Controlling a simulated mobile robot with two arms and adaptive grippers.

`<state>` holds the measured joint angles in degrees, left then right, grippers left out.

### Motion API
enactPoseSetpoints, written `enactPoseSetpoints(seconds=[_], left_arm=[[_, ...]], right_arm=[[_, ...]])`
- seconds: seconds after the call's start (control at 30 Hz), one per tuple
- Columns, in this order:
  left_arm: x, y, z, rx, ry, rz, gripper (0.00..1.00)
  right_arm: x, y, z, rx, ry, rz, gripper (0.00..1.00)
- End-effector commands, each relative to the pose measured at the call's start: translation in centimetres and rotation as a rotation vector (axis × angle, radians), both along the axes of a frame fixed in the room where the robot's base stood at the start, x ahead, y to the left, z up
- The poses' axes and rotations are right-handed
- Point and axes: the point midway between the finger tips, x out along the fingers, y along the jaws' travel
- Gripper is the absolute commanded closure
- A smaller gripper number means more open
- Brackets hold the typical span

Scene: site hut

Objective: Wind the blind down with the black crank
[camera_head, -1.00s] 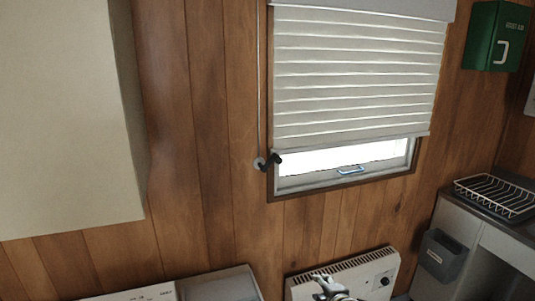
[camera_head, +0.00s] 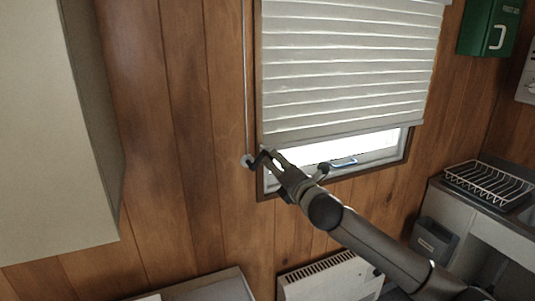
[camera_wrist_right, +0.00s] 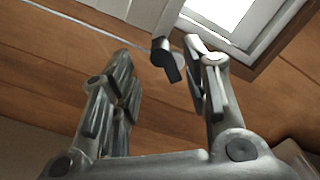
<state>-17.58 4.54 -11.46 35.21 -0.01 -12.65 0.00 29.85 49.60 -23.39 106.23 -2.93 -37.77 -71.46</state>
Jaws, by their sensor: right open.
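The black crank (camera_head: 257,160) is on the wood wall at the window's lower left corner, at the foot of a thin vertical rod. The pale slatted blind (camera_head: 345,75) covers most of the window, with a bright strip of glass below it. My right gripper (camera_head: 296,168) is open just right of the crank and hides part of it. In the right wrist view the crank (camera_wrist_right: 167,58) shows between the spread fingertips, nearer the right finger. I cannot tell whether they touch. My left gripper is not in view.
A pale cabinet (camera_head: 50,130) stands out at the left. A white heater (camera_head: 330,278) is below the window, under my right arm. A dish rack (camera_head: 488,183) on the counter and a green first aid box (camera_head: 490,27) are at the right.

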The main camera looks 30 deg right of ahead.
Motion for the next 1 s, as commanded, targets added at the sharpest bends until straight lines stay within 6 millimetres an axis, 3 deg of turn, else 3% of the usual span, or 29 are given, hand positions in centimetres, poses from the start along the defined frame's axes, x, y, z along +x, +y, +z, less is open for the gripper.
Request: enactPoseSetpoints(seconds=[0.3, 0.5, 0.97, 1.0], left_arm=[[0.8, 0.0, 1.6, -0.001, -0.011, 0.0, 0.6], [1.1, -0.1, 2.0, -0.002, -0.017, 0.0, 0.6], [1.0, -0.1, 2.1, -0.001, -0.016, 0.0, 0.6], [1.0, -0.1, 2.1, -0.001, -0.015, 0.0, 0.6]], right_arm=[[4.3, -0.2, 0.2, 0.002, 0.0, 0.0, 0.58], [6.0, -0.3, 0.1, 0.001, 0.001, 0.001, 0.58], [6.8, -0.3, 0.0, 0.001, 0.0, 0.001, 0.58], [6.8, -0.3, 0.0, 0.001, 0.0, 0.001, 0.61]])
